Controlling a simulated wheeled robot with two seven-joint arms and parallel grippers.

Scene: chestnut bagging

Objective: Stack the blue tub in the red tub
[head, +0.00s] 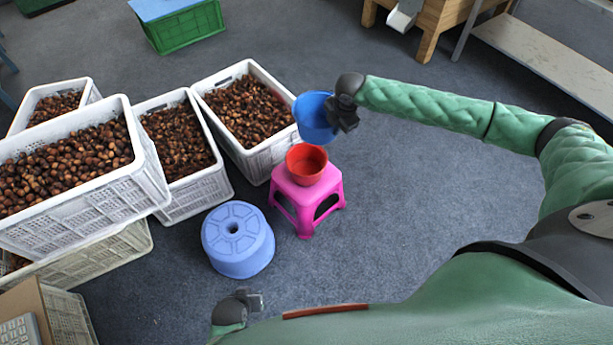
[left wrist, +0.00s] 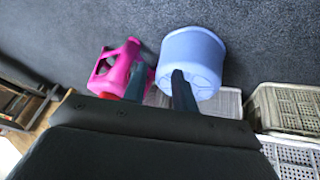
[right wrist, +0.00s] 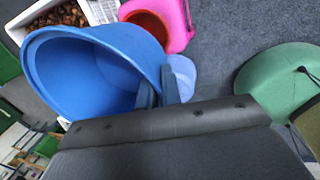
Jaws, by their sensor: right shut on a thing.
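The blue tub (head: 313,120) is held by its rim in my right gripper (head: 338,113), in the air just above and behind the red tub. In the right wrist view the blue tub (right wrist: 85,80) is large, with its open mouth showing and the finger pair (right wrist: 157,92) shut on its wall. The red tub (head: 306,163) stands upright and looks empty on a pink stool (head: 309,205). It also shows partly behind the blue tub in the right wrist view (right wrist: 152,24). My left gripper (head: 250,301) is low at the front; in the left wrist view its fingers (left wrist: 160,90) are spread with nothing between them.
A round blue stool (head: 237,240) stands left of the pink stool. White crates of chestnuts (head: 62,165) fill the left, one (head: 270,158) close behind the pink stool. A green crate (head: 185,30) is at the back. The floor right of the stool is clear.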

